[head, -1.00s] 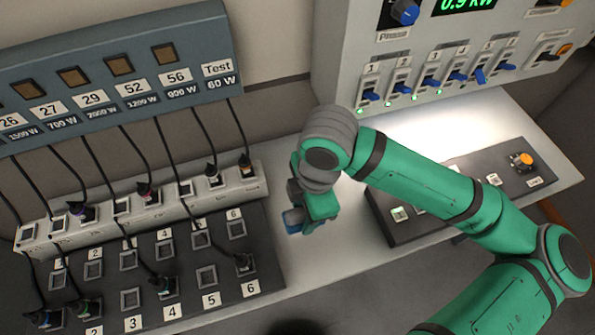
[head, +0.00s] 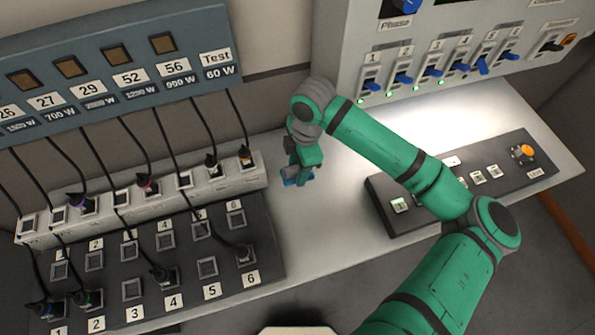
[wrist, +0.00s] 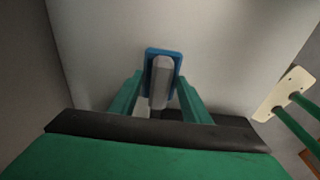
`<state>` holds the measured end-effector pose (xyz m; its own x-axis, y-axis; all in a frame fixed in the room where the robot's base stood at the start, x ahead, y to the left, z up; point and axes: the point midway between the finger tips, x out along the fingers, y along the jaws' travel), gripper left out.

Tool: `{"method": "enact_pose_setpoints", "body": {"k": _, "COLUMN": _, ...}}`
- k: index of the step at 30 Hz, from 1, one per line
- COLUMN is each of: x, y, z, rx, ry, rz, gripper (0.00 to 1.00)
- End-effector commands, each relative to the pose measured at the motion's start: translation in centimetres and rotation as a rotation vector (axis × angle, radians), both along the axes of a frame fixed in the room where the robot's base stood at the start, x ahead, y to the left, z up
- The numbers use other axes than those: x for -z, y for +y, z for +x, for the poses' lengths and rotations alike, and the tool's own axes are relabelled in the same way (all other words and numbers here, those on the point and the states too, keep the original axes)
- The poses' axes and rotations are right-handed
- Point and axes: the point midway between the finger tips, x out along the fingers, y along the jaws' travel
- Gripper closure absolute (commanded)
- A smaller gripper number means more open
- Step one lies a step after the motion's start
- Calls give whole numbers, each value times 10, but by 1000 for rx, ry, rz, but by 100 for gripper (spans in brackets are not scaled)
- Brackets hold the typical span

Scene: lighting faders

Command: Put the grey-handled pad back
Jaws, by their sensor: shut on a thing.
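The pad is a blue slab with a grey handle (wrist: 161,82). In the wrist view the pad (wrist: 177,57) lies beyond my two green fingers, and the handle is between them. My gripper (wrist: 158,103) is shut on the handle. In the head view my gripper (head: 300,170) points down over the white counter (head: 330,205), between the socket panel and the fader box. The blue pad (head: 292,182) shows at its tip, low at the counter; whether it touches the surface I cannot tell. The handle is hidden in the head view.
A black socket panel (head: 180,305) with plugs and cables is on the left, with a pale plug strip (head: 130,215) behind it. A dark control box (head: 385,215) is on the right. A grey console (head: 345,65) with blue switches stands behind. Counter between is bare.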

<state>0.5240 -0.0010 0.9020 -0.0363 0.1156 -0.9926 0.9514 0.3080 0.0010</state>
Motion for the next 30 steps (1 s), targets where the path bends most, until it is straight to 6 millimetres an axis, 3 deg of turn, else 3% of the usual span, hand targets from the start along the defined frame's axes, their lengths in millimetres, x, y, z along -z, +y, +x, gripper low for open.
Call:
{"method": "enact_pose_setpoints", "body": {"k": 10, "x": 37, "y": 1, "z": 7, "rx": 3, "ry": 4, "rz": 1, "gripper": 81}}
{"method": "enact_pose_setpoints", "body": {"k": 23, "x": 43, "y": 0, "z": 8, "rx": 1, "ry": 0, "rz": 0, "gripper": 81}}
{"method": "enact_pose_setpoints", "body": {"k": 24, "x": 43, "y": 0, "z": 8, "rx": 1, "ry": 0, "rz": 0, "gripper": 50}}
{"method": "enact_pose_setpoints", "body": {"k": 25, "x": 43, "y": 0, "z": 8, "rx": 1, "ry": 0, "rz": 0, "gripper": 43}}
{"method": "enact_pose_setpoints", "body": {"k": 26, "x": 43, "y": 0, "z": 8, "rx": 1, "ry": 0, "rz": 0, "gripper": 38}}
{"method": "enact_pose_setpoints", "body": {"k": 30, "x": 43, "y": 0, "z": 8, "rx": 1, "ry": 1, "rz": 0, "gripper": 38}}
